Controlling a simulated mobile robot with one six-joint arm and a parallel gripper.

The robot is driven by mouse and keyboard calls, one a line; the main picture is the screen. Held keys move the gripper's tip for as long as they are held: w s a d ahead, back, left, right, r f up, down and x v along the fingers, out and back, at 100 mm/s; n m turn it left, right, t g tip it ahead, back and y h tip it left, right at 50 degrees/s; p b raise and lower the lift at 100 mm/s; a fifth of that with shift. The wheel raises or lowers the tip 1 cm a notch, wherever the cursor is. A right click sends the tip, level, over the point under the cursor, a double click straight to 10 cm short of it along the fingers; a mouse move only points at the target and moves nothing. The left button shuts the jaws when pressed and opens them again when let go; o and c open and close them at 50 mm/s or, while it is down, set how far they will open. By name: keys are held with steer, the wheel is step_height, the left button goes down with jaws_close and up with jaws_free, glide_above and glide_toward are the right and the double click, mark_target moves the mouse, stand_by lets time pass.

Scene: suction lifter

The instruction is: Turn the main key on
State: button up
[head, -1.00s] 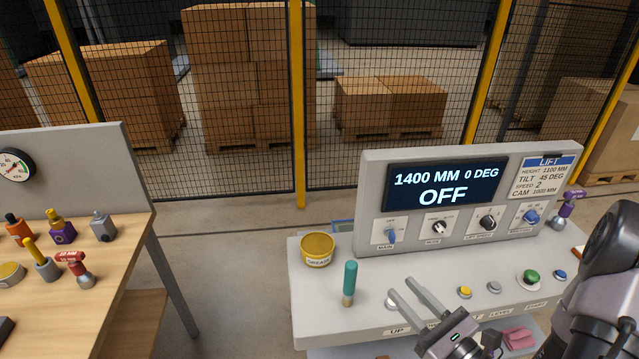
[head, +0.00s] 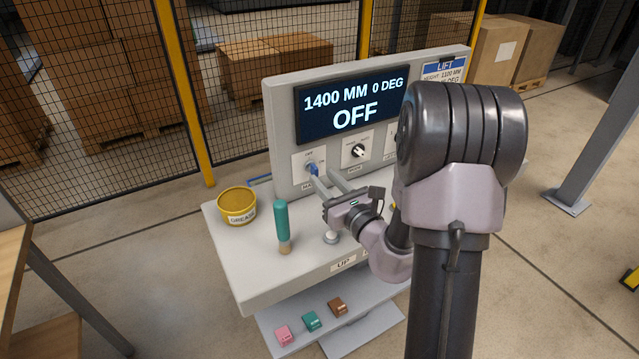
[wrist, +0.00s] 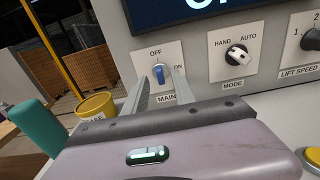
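The main key (head: 311,169) is a blue knob on a white plate at the left of the console's upright panel. It also shows in the wrist view (wrist: 159,74), near upright, between the OFF and ON marks. The display (head: 352,107) above it reads OFF. My gripper (head: 325,178) points at the main key, its two grey fingers apart. In the wrist view my gripper (wrist: 160,80) has a finger on either side of the blue knob, with gaps showing. Whether the fingertips reach the knob's depth is hard to tell.
The mode knob (head: 358,151) sits just right of the main plate. A white button (head: 331,237) lies below my gripper. A mesh fence stands behind.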

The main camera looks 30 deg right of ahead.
mark_target(313, 170)
steer(key=shift+w+a, duration=0.1)
steer(key=shift+w, duration=1.35)
steer(key=shift+r, duration=0.1)
jaws_close()
